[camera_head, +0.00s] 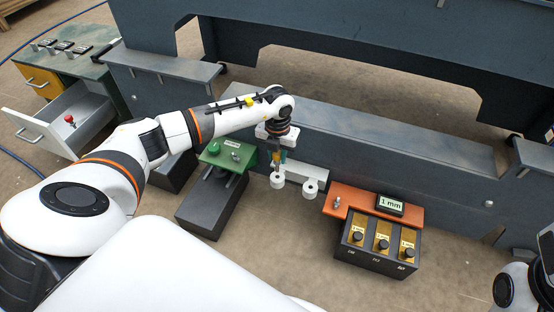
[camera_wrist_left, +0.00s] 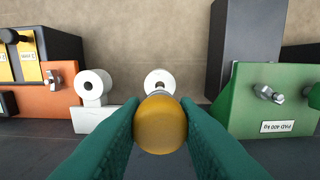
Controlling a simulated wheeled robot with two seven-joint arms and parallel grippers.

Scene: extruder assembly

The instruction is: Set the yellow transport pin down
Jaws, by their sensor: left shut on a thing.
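My left gripper (camera_head: 277,157) is shut on the yellow transport pin (camera_wrist_left: 160,124). Its rounded yellow head fills the gap between the two green fingers in the wrist view. The lower part of the pin is mostly hidden behind its head. A white holder (camera_head: 298,172) with two round white sockets is fixed at the bench front. The pin is in front of the left socket (camera_head: 277,181) in the head view, which is the right one (camera_wrist_left: 160,80) in the wrist view. I cannot tell whether the pin touches that socket. My right gripper's fingers do not show.
A green block (camera_head: 226,155) with a metal wing screw stands left of the holder. An orange block (camera_head: 372,205) with a "1 mm" display and a black box (camera_head: 378,255) with yellow labelled slots stand to the right. An open white drawer (camera_head: 50,135) holds a red-topped part.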

